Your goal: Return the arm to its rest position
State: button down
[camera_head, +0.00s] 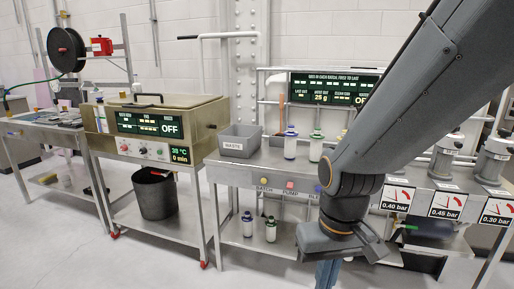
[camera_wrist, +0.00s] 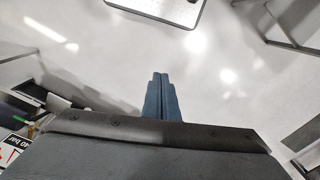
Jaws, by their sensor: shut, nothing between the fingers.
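My arm crosses the right half of the head view from the upper right corner. My gripper (camera_head: 327,274) hangs at its lower end, pointing down in front of the steel bench, partly cut off by the bottom edge. In the wrist view my gripper (camera_wrist: 160,76) shows its two blue fingers side by side, pressed together with nothing between them. Pale floor lies below the fingers.
A bath unit (camera_head: 160,128) and a dark bucket (camera_head: 154,195) are at left. The floor (camera_head: 120,265) at front left is clear.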

jog(key=s+d+r+m+p, duration=0.1)
jog(key=s+d+r+p, duration=0.1)
jog(key=d+r+p, duration=0.4)
jog(key=shift+d+r+m+p, duration=0.25)
jog(key=shift+r+p, duration=0.55)
jog(key=shift+p, duration=0.6)
